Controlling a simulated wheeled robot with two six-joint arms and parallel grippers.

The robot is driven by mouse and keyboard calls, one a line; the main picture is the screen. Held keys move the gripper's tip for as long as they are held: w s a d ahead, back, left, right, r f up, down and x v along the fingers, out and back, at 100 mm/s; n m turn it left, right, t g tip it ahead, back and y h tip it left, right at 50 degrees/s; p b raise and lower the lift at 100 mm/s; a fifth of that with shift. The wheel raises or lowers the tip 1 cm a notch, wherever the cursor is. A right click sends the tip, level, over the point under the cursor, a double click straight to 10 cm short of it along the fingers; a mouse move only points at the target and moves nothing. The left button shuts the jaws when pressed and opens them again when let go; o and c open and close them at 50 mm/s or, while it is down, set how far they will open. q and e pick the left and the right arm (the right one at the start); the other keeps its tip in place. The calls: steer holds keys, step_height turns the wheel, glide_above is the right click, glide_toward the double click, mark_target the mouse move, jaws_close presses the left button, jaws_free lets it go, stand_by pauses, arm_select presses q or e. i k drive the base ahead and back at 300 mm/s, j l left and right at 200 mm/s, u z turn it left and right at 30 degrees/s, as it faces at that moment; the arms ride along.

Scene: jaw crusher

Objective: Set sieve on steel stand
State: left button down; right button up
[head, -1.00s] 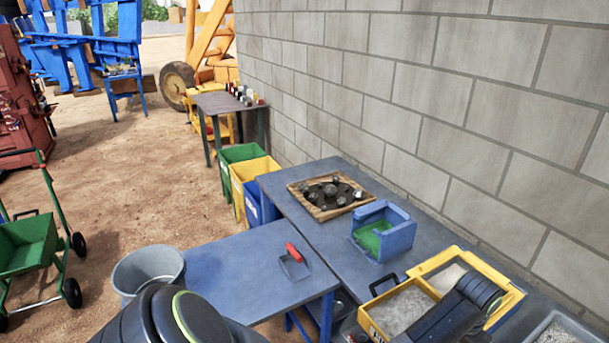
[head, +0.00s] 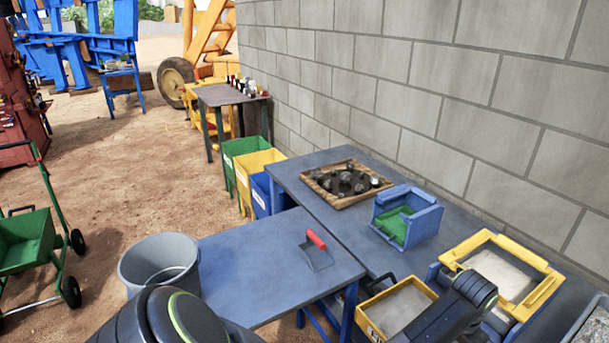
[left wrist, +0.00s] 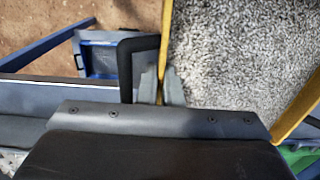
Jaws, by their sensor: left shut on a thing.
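The sieve (head: 366,327), a yellow-walled box with a black handle and grey gravel in it, is low in the head view, partly behind a black arm link of mine. In the left wrist view my left gripper (left wrist: 160,88) is shut on the sieve's yellow wall (left wrist: 167,45), beside the black handle (left wrist: 126,68). The gripper's fingers are not clear in the head view. Right of the sieve is a yellow-rimmed frame (head: 535,262) with a pale inside and blue parts under it. I cannot tell whether this is the steel stand. My right gripper is not in view.
A blue bench (head: 318,215) along the block wall holds a wooden tray of rocks (head: 328,196) and a blue box with a green inside (head: 425,225). A red-handled tool (head: 316,240) lies on the lower blue table (head: 245,265). A grey bucket (head: 135,265) is at left.

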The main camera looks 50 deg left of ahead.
mark_target(252, 275)
steer(key=k+j, duration=0.15)
steer(key=j, duration=0.25)
steer(key=k+j, duration=0.1)
steer(key=j, duration=0.35)
steer(key=k+j, duration=0.15)
steer(key=j, duration=0.25)
steer(key=k+j, duration=0.15)
steer(key=j, duration=0.3)
steer(key=k+j, duration=0.15)
steer(key=j, duration=0.25)
